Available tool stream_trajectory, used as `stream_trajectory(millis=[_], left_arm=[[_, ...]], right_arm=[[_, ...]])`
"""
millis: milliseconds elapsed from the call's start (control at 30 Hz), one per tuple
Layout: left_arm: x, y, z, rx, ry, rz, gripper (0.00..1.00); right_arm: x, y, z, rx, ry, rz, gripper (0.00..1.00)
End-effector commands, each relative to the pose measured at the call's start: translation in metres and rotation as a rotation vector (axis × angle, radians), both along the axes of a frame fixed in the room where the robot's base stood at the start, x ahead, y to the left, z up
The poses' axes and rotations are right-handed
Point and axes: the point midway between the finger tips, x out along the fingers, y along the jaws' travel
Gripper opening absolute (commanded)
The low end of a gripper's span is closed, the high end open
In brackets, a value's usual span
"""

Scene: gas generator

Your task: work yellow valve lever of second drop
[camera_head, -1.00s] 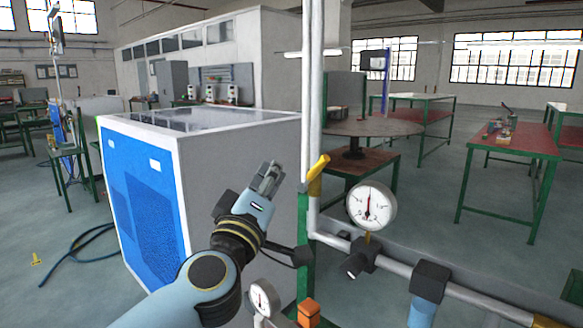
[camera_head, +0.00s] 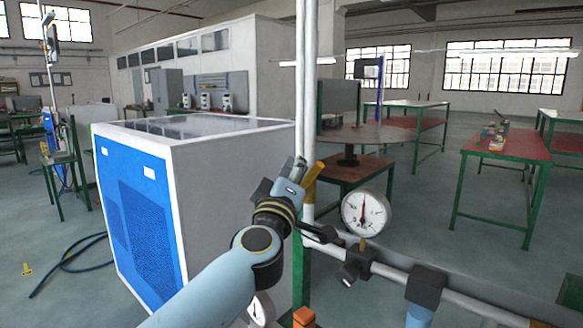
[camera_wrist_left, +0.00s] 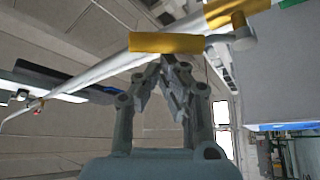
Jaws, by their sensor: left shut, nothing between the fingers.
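The yellow valve lever (camera_head: 313,172) sits on the white vertical pipe (camera_head: 308,80) in the head view, tilted up to the right. My left gripper (camera_head: 299,162) is shut and empty, just left of the lever and very close to it. In the left wrist view the yellow lever (camera_wrist_left: 166,43) lies across the picture just beyond my shut fingertips (camera_wrist_left: 165,62). I cannot tell whether they touch. A second yellow part (camera_wrist_left: 235,10) shows on the pipe at the top of that view. My right gripper is not in view.
A round pressure gauge (camera_head: 365,214) stands right of the lever, above a horizontal pipe (camera_head: 465,300) with black fittings. A blue and white cabinet (camera_head: 205,190) stands behind my left arm. A green post (camera_head: 301,270) and an orange block (camera_head: 304,317) are below.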

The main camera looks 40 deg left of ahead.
Motion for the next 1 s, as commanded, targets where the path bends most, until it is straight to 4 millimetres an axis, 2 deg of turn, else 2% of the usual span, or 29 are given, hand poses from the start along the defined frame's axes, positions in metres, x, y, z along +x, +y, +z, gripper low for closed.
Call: stream_trajectory(millis=[267,1000], left_arm=[[0.000,0.000,0.000,0.004,0.000,0.000,0.00],[-0.001,-0.007,-0.006,0.136,-0.011,-0.001,0.00]], right_arm=[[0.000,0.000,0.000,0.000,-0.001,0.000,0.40],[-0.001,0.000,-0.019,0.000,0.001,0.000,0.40]])
